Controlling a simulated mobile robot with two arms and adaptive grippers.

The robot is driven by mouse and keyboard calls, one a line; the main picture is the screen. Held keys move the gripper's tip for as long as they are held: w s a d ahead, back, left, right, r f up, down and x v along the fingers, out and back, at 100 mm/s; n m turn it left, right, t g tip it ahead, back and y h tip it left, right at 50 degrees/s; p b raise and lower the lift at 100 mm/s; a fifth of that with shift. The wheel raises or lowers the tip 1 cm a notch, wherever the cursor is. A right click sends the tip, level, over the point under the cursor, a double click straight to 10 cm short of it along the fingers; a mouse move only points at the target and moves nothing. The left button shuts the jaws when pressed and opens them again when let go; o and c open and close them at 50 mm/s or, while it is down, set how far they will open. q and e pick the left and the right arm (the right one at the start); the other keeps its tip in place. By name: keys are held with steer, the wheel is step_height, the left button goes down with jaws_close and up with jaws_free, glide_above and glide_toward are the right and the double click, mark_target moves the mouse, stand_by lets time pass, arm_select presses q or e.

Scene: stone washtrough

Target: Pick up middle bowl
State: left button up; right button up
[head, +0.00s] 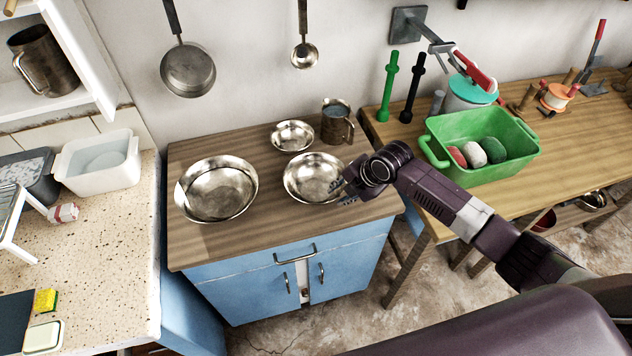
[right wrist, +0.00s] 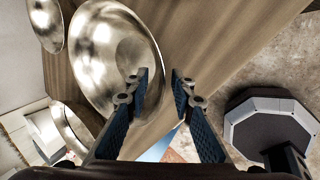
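Three shiny metal bowls stand on the wooden top of a blue cabinet. The medium-sized bowl (head: 308,176) is at the right front, between the other two in size; it fills the upper left of the right wrist view (right wrist: 95,50). The large bowl (head: 216,190) is to its left and the small bowl (head: 292,136) behind it. My right gripper (head: 345,190) is at the medium bowl's right rim. In the right wrist view its fingers (right wrist: 160,80) are apart, with the rim edge appearing between the tips; contact cannot be told. My left gripper is not in view.
A metal mug (head: 336,124) stands behind the medium bowl. A green basin (head: 480,150) with several rounded items sits on the wooden table at right. The cabinet top (head: 270,222) is clear in front of the bowls. A speckled counter (head: 100,240) is at left.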

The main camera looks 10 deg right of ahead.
steer(key=shift+c, duration=0.4)
jaws_close()
steer(key=shift+r, duration=0.15)
